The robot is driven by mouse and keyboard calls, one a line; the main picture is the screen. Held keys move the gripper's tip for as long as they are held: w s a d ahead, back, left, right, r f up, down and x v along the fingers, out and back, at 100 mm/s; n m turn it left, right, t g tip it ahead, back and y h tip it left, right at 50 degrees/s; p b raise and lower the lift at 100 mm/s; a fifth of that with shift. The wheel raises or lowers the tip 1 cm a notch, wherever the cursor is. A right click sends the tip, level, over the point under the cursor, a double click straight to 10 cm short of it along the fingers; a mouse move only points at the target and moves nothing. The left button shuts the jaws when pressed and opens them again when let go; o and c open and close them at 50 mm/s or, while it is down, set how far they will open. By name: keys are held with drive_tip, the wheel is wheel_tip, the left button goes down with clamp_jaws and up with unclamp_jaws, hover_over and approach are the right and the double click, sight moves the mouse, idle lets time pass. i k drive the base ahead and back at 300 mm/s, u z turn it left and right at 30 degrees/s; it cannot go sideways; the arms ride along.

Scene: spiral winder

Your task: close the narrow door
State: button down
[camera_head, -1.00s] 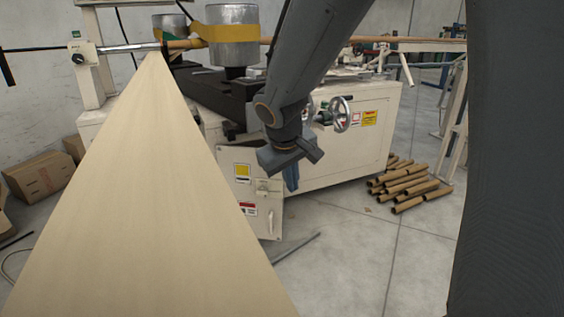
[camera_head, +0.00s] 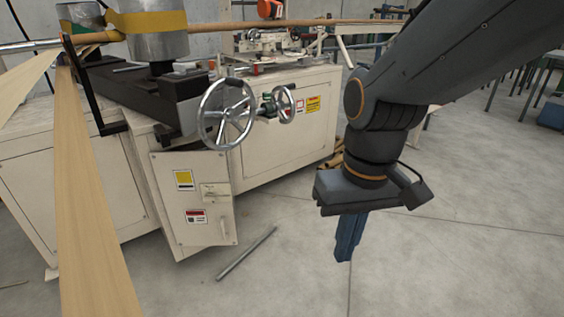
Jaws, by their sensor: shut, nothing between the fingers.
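The narrow door (camera_head: 196,205) is a cream panel with a yellow label, a red-and-white label, a latch plate and a small handle (camera_head: 224,229) near its right edge. It stands swung out at an angle from the cream machine cabinet (camera_head: 287,135). My gripper (camera_head: 345,250) hangs downward over the floor to the right of the door. Its dark blue fingers are together and empty, clear of the door by a wide gap. The inside of the cabinet is mostly hidden behind the door.
Two spoked handwheels (camera_head: 227,114) stick out above the door. A metal bar (camera_head: 247,252) lies on the floor in front of it. Brown tubes (camera_head: 334,160) lie by the cabinet's right end, partly behind my arm. A pale strip (camera_head: 90,220) crosses the left side.

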sight(183, 178)
drive_tip(key=z, duration=1.1)
drive_tip(key=i, duration=0.65)
drive_tip(key=u, duration=2.3)
